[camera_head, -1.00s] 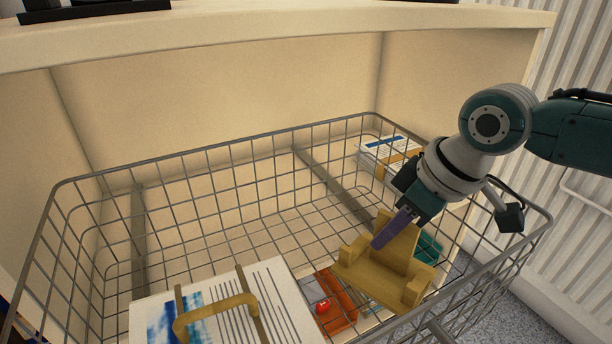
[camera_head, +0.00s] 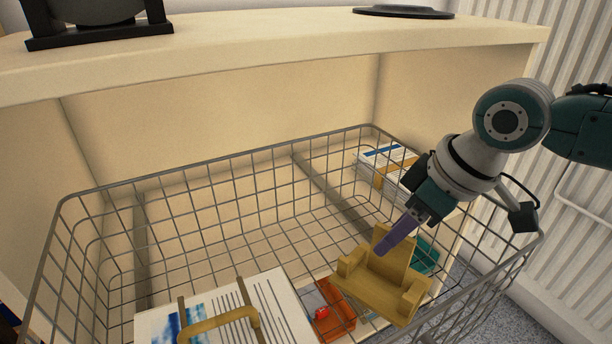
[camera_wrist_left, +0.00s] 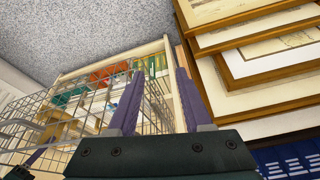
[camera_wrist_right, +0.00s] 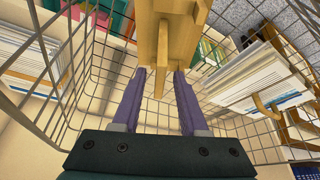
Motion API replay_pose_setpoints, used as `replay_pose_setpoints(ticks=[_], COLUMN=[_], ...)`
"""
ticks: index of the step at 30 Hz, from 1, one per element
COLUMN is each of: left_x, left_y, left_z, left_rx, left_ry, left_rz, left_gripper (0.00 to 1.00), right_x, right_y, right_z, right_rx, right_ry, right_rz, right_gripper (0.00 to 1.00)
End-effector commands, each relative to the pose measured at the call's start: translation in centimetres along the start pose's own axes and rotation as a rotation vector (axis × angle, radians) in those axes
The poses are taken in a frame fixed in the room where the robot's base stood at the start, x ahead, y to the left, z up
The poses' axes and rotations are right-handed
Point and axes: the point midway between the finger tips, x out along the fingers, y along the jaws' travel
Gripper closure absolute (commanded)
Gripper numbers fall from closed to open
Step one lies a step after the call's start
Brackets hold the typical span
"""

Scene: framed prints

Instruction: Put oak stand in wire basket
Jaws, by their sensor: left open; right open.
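The oak stand (camera_head: 397,292) is a yellow-brown, chair-shaped wooden piece. It sits within the wire basket (camera_head: 232,160), at its near right; what it rests on is hidden. My right gripper (camera_head: 382,250) reaches down from the right to the stand's raised back. In the right wrist view its two purple fingers (camera_wrist_right: 160,72) are apart, with part of the stand (camera_wrist_right: 164,42) between and beyond the tips; contact is unclear. My left gripper (camera_wrist_left: 160,72) is open and empty in the left wrist view, with the basket (camera_wrist_left: 90,105) beyond it.
Prints with a wooden clip (camera_head: 262,310) stand in the basket's near left, and more prints (camera_head: 385,158) at its far right. An orange box (camera_head: 335,320) is beside the stand. Framed pictures (camera_wrist_left: 265,65) are stacked near my left gripper. The basket's middle is clear.

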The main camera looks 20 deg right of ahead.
Motion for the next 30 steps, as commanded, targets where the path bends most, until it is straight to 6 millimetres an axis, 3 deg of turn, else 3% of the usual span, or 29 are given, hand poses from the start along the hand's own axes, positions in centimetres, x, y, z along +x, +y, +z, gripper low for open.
replay_pose_setpoints(ticks=[1,3,10,15,25,28,30], left_x=[-1.6,-2.6,-4.7,-5.2,-5.2,-6.3,-7.9], left_y=[0.0,-0.1,-0.1,-0.2,-0.4,-0.5,-0.5], left_z=[-0.5,-0.8,-1.5,-1.7,-1.6,-2.0,-2.5], left_rx=[0.0,0.0,0.0,0.003,0.01,0.01,0.01], left_ry=[0.0,0.001,0.001,0.001,0.0,-0.001,0.0], left_rz=[0.0,0.0,0.0,-0.002,-0.008,-0.008,-0.008], left_gripper=[0.5,0.5,0.5,0.5,0.5,0.5,0.5], right_x=[-2.1,-3.8,-7.8,-9.0,-9.0,-9.5,-10.3], right_y=[0.1,0.1,0.0,0.0,-0.1,-2.1,-5.3], right_z=[-0.3,-0.3,-0.2,-0.1,0.0,-0.1,-0.1], right_rx=[-0.002,-0.001,-0.001,0.001,0.0,-0.023,-0.053], right_ry=[-0.001,0.0,0.0,0.0,0.0,-0.006,-0.01], right_rz=[0.002,0.002,0.0,-0.001,-0.003,-0.024,-0.053], right_gripper=[0.57,0.57,0.57,0.57,0.57,0.57,0.57])
